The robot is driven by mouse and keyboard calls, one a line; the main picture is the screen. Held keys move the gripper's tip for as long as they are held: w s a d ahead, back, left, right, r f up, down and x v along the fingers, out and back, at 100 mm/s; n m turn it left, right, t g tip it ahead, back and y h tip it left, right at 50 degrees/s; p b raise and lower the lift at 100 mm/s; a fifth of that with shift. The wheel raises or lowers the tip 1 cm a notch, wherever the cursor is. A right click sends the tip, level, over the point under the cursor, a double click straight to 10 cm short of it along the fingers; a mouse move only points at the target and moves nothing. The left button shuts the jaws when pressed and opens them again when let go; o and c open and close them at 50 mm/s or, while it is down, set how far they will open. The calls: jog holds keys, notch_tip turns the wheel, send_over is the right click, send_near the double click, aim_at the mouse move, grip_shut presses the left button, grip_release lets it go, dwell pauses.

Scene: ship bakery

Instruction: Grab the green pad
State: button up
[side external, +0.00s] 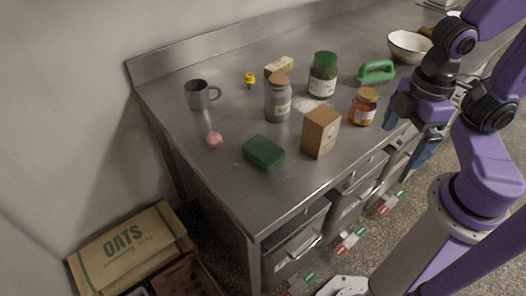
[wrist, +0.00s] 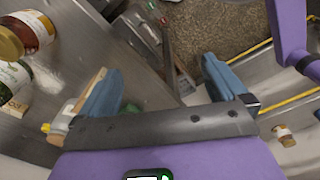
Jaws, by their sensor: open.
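The green pad (side external: 263,153) is a dark green block lying flat on the steel counter near its front left edge, in the side view. My gripper (side external: 408,135) is at the counter's front edge on the right, well apart from the pad. In the wrist view my gripper (wrist: 165,80) has its two blue fingers spread wide, with nothing held between them. A small green patch shows beside the left finger in the wrist view; I cannot tell whether it is the pad.
A brown box (side external: 321,132) and honey jar (side external: 363,106) stand between pad and gripper. Behind are a grey jar (side external: 278,100), green-lidded jar (side external: 322,76), green-handled brush (side external: 376,72) and bowl (side external: 408,46). A pink ball (side external: 214,140) and mug (side external: 197,95) are left of the pad.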

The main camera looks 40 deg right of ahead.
jog(key=w+d+f+n+t+h, duration=0.2)
jog(key=w+f+n+h, duration=0.1)
jog(key=n+h, duration=0.15)
jog(key=n+t+y, duration=0.6)
jog(key=n+t, duration=0.5)
jog(key=n, duration=1)
send_near(266, 150)
jog(key=shift+m, duration=0.25)
jog(key=shift+r+x, duration=0.15)
jog(key=shift+x, duration=1.3)
jog(key=shift+r+x, duration=0.15)
jog(key=shift+x, duration=1.35)
jog(key=shift+f+x, duration=0.1)
jog(key=shift+x, duration=1.25)
jog(key=shift+f+x, duration=0.15)
jog(key=shift+x, duration=1.2)
jog(key=shift+s, duration=0.1)
jog(key=c, duration=1.1)
